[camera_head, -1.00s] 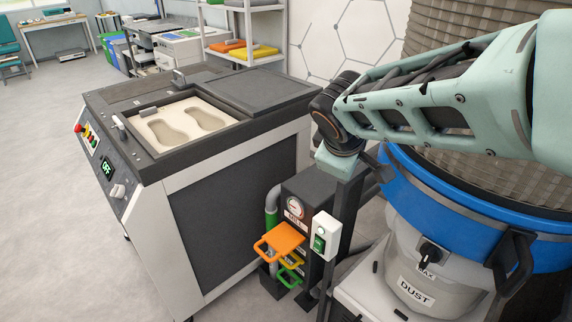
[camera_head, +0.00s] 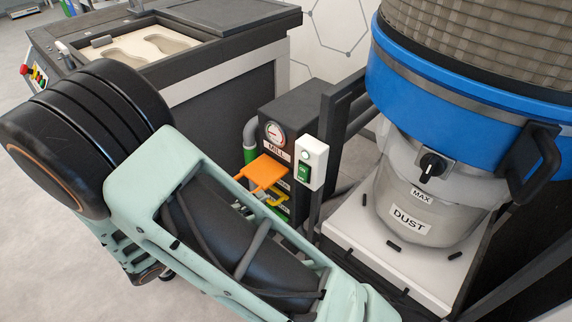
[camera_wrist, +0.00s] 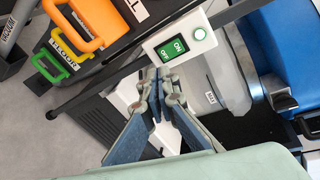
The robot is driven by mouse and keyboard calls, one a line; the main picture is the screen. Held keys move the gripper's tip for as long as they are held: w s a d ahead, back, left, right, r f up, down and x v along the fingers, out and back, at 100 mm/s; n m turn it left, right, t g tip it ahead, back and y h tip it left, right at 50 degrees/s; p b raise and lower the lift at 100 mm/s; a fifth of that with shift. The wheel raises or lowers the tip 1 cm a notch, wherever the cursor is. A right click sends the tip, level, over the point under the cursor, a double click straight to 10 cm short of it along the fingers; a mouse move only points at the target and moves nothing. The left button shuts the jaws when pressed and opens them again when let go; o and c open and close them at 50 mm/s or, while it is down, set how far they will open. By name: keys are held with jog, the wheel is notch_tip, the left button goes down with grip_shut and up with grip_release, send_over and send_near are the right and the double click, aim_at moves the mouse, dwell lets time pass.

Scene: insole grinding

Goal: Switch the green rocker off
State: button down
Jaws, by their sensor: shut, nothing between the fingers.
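The green rocker (camera_head: 303,172) is set in a white switch box (camera_head: 314,150) on a dark post, with a small round button or lamp above it. Both also show in the wrist view, the rocker (camera_wrist: 172,50) marked ON and the box (camera_wrist: 203,43) around it. My gripper (camera_wrist: 156,74) is shut and empty. In the wrist view its fingertips are just below the box's lower edge, close to the rocker; I cannot tell whether they touch. In the head view my arm hides most of the gripper.
Orange (camera_wrist: 80,22), yellow (camera_wrist: 62,48) and green (camera_wrist: 45,75) handles stick out beside the switch box, from the unit labelled MILL (camera_head: 275,150). The DUST canister (camera_head: 425,200) with its blue rim stands to the right. The grinding machine (camera_head: 215,75) is behind, at left.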

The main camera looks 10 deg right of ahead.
jog(key=s+n, duration=0.1)
jog(key=n, duration=0.1)
jog(key=s+f+n+t+h, duration=0.1)
jog(key=shift+s+a+n, duration=0.35)
jog(key=shift+a+n, duration=0.05)
jog(key=b, duration=0.4)
send_near(302, 178)
jog(key=x, duration=0.5)
jog(key=shift+d+f, duration=0.1)
jog(key=shift+f, duration=0.1)
jog(key=shift+x, duration=0.85)
jog(key=shift+r, duration=0.15)
jog(key=shift+w+d+t+h, duration=0.2)
jog(key=shift+w+t+h, duration=0.1)
jog(key=shift+h, duration=0.1)
jog(key=shift+s, duration=0.1)
